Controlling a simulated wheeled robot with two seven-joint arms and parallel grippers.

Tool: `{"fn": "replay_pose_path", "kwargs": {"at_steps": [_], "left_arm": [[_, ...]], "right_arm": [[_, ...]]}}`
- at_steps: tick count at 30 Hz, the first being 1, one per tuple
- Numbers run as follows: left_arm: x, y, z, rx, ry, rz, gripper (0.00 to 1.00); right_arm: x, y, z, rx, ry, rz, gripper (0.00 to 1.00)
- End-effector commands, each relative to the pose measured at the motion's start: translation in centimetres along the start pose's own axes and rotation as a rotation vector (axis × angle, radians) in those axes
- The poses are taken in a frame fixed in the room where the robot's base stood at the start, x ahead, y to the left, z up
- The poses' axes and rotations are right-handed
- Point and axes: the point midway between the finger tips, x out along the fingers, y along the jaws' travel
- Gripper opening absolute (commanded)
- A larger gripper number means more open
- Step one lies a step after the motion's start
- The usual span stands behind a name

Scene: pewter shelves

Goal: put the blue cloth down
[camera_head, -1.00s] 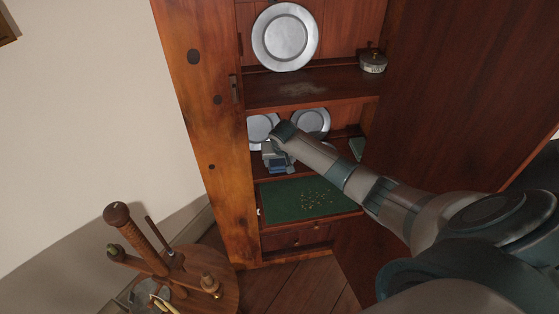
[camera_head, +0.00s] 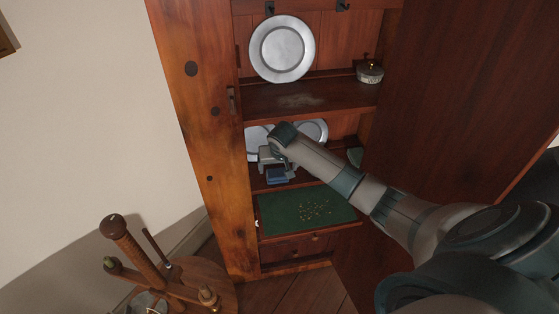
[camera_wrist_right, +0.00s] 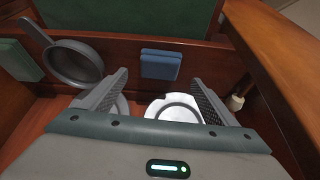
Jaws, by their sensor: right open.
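The blue cloth (camera_head: 277,175), a small folded square, lies on the cabinet's middle shelf near its front edge. It also shows in the right wrist view (camera_wrist_right: 160,64), apart from the finger pads. My right gripper (camera_head: 278,165) is just above and behind the cloth. In the wrist view its two fingers (camera_wrist_right: 159,80) are spread wide with nothing between them. My left gripper is in neither view.
Pewter plates (camera_head: 312,130) stand behind the gripper. A pewter pan (camera_wrist_right: 74,62) lies beside the cloth in the wrist view. A green panel (camera_head: 300,207) with small specks is below. The cabinet's left side (camera_head: 205,130) and open door (camera_head: 450,90) flank the shelves.

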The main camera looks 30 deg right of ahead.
Motion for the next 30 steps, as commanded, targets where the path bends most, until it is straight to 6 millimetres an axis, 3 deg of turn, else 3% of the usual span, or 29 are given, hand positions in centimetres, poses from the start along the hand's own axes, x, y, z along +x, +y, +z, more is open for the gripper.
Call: {"fn": "replay_pose_path", "kwargs": {"at_steps": [6,12,30], "left_arm": [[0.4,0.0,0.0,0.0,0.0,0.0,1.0],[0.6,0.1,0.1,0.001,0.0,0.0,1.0],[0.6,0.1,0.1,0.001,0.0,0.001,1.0]], "right_arm": [[-3.7,-0.1,0.0,-0.001,0.003,-0.002,0.82],[-6.0,0.0,-0.1,0.0,0.002,0.0,0.82],[-6.8,0.0,0.0,0.0,0.0,0.0,0.82]]}}
